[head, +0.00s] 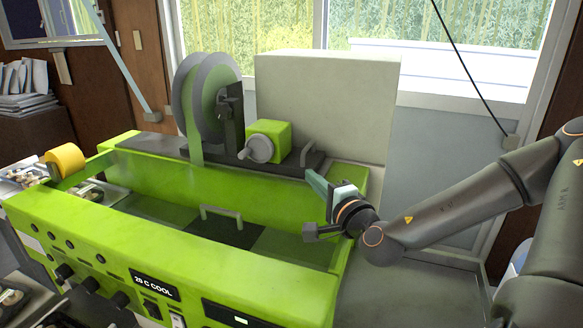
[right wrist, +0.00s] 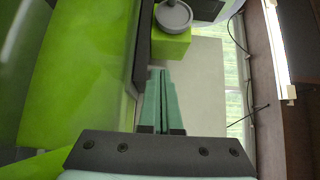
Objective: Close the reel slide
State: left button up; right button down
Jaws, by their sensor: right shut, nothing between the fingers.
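The reel slide (head: 225,160) is a dark plate along the back of the green machine. It carries a grey reel (head: 208,95) with a green film strip, and a lime block (head: 275,136) with a grey knob (head: 258,149). A small grey handle (head: 310,154) stands at its right end. My right gripper (head: 311,176) is shut and empty, with teal fingers just in front of and below that handle; I cannot tell whether they touch anything. In the right wrist view the shut fingers (right wrist: 160,74) point toward the lime block (right wrist: 170,46) and knob (right wrist: 174,15). My left gripper is out of view.
The green machine (head: 160,248) has an open trough with a grey handle (head: 221,213) inside. A yellow roll (head: 66,160) sits at its left end. A large pale panel (head: 330,95) stands behind the slide, before the window.

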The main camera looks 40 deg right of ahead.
jog(key=b, duration=0.7)
send_near(284, 151)
jog(key=x, duration=0.5)
jog(key=shift+d+f, duration=0.1)
jog(key=shift+f, duration=0.2)
jog(key=shift+w+d+r, duration=0.1)
jog(key=shift+w+r, duration=0.05)
jog(key=shift+w, duration=0.3)
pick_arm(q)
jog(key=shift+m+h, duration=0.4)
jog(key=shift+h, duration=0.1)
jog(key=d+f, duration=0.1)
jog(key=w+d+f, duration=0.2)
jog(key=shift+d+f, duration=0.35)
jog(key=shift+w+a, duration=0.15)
